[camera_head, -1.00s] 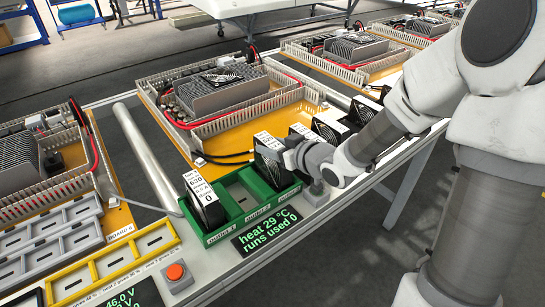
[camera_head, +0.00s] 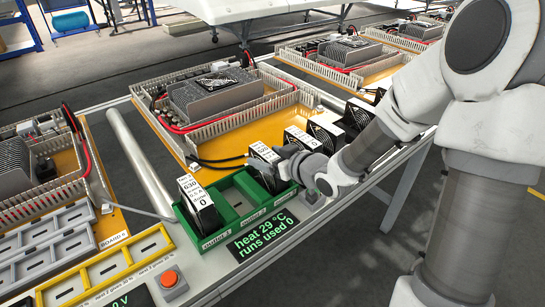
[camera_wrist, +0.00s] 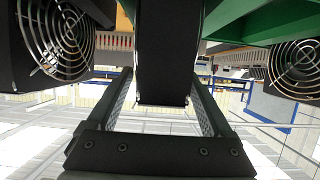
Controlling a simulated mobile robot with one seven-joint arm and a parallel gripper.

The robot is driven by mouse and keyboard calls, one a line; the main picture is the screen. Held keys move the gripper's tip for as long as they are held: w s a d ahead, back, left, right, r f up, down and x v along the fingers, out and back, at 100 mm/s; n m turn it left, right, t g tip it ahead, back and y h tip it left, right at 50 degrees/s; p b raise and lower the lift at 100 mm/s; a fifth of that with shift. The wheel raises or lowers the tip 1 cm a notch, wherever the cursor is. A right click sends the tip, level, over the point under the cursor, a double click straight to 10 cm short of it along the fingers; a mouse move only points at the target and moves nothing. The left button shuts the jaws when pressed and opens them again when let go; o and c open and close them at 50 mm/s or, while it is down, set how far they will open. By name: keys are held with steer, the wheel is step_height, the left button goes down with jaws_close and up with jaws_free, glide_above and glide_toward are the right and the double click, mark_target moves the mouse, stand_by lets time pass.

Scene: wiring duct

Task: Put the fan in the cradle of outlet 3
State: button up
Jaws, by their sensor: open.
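The green cradle strip (camera_head: 222,239) on the bench front has several slots; "outlet 1" is readable on the left. One black fan with a white label (camera_head: 199,207) stands upright in the left slot. The middle slot is empty. Another black fan (camera_head: 266,172) stands upright at the right-end slot; how deep it sits is hidden by my gripper (camera_head: 287,168). In the wrist view, my gripper (camera_wrist: 160,92) is open, its two fingers on either side of a dark upright block, apparently this fan's body (camera_wrist: 162,50).
More labelled fans (camera_head: 299,138) stand close to the right; grilles show in the wrist view (camera_wrist: 68,42). A display reading "heat 29 °C, runs used 0" (camera_head: 262,234) and a red button (camera_head: 169,278) lie along the front. The boxed board (camera_head: 212,92) is behind.

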steer(key=shift+d+r, duration=0.1)
steer(key=shift+r, duration=0.2)
steer(key=b+v, duration=0.4)
steer(key=v, duration=0.7)
steer(key=shift+s+d, duration=0.2)
steer(key=shift+s, duration=0.1)
